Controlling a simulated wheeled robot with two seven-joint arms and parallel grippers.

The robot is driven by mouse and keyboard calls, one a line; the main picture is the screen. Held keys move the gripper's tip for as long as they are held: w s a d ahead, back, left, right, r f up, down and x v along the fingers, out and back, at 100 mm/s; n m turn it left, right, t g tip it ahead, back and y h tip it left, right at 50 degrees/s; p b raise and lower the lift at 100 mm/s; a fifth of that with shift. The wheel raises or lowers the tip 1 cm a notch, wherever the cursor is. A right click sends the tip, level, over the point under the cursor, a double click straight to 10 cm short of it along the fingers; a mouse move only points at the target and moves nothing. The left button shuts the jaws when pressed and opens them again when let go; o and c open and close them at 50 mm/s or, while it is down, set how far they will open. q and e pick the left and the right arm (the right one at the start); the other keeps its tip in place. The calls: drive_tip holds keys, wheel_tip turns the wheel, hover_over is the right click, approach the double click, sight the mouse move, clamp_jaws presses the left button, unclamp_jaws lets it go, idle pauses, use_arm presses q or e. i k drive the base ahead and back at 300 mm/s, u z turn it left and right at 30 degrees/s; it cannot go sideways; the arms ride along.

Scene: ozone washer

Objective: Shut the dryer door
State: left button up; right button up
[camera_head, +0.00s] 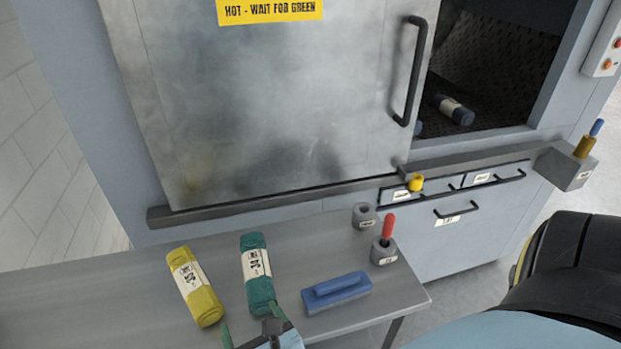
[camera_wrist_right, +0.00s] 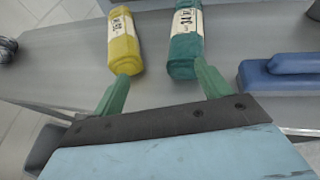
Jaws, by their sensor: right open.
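The dryer door (camera_head: 260,100) is a scuffed grey metal panel with a yellow "HOT - WAIT FOR GREEN" sign (camera_head: 270,11). It sits left along a grey rail (camera_head: 245,204), leaving a dark opening (camera_head: 490,65) uncovered at the right. Its black bar handle (camera_head: 410,72) is near the panel's right edge. My right gripper (camera_head: 252,322) is open at the bottom of the head view, well below the handle. The right wrist view shows its green fingers (camera_wrist_right: 160,78) apart with nothing gripped, near the rolled cloths. My left gripper is not in view.
A yellow roll (camera_head: 195,287), a green roll (camera_head: 257,272) and a blue block with a handle (camera_head: 335,291) lie on the grey table (camera_head: 90,300). A red-handled tool (camera_head: 388,228) stands in a holder. A yellow knob (camera_head: 416,183) is by the rail. A dark roll (camera_head: 455,109) lies inside the dryer.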

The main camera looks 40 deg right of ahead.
sight(231, 100)
drive_tip(key=z, duration=1.25)
